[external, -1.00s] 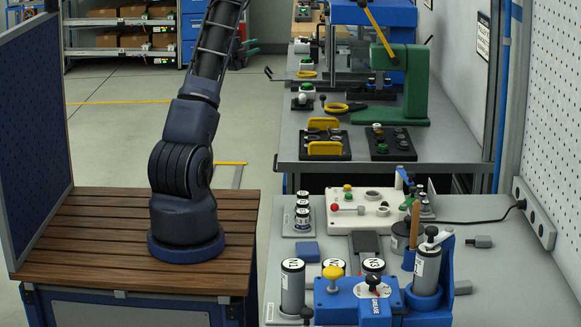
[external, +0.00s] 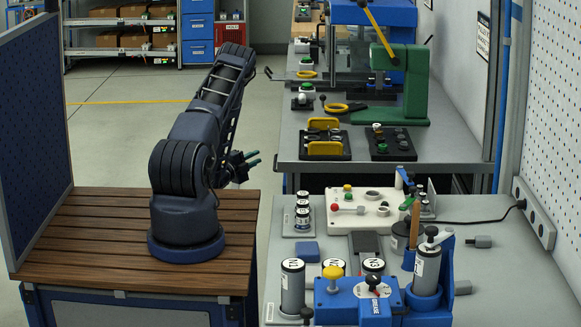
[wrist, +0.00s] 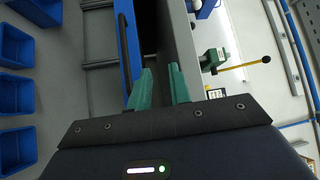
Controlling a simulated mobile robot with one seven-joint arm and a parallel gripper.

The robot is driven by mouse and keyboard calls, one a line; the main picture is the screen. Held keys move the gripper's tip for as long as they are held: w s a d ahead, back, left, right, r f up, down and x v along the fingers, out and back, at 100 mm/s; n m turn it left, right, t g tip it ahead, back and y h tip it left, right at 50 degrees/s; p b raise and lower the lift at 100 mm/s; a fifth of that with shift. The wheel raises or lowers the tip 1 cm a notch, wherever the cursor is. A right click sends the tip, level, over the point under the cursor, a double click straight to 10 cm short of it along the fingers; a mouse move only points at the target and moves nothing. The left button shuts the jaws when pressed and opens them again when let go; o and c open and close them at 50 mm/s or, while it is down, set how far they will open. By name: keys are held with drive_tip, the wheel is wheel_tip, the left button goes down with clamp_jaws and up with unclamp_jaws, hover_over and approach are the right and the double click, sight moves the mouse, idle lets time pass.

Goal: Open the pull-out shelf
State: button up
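My gripper (external: 246,163) hangs low in the external view, right of my arm and left of the far workbench. In the wrist view its two teal fingers (wrist: 160,88) are apart with nothing between them. Ahead in the wrist view, below the bench's grey edge, is a blue front with a long black handle (wrist: 125,45). It looks like the pull-out shelf, but I cannot be sure. The handle lies beyond and left of the fingers, apart from them. The shelf cannot be made out in the external view.
The far workbench (external: 290,150) carries a green press (external: 403,90) and trays of parts. The near bench (external: 480,275) holds canisters and a blue fixture. Blue bins (wrist: 15,95) line the wrist view's left side. Open floor (external: 115,135) lies behind my arm.

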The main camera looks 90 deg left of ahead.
approach(275, 162)
drive_tip(key=x, duration=1)
drive_tip(key=shift+a+f, duration=0.2)
drive_tip(key=shift+f, duration=0.1)
clamp_jaws()
